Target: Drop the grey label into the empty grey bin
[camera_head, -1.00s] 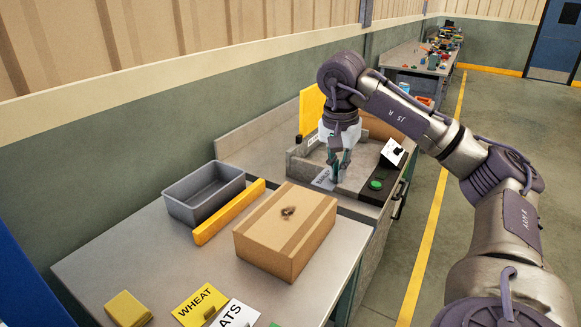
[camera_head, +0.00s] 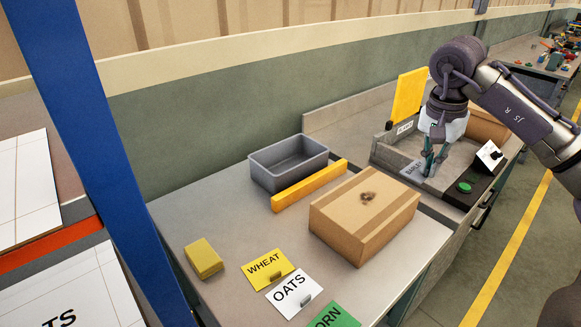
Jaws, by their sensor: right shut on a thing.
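The grey label (camera_head: 411,171), with dark lettering partly covered, is at the grey tray-like station on the far bench. My right gripper (camera_head: 430,169) points down at the label's right edge and is shut on it. The fingers hide part of the label, and I cannot tell if it is clear of the surface below. The empty grey bin (camera_head: 289,178) stands upright on the near table, left of the gripper. My left gripper is not in view.
A yellow bar (camera_head: 309,186) lies in front of the bin. A cardboard box (camera_head: 365,217) stands between it and the table's right side. WHEAT (camera_head: 265,269), OATS (camera_head: 294,291) and green (camera_head: 333,315) cards and a yellow block (camera_head: 204,258) lie in front. A blue post (camera_head: 110,150) rises at left.

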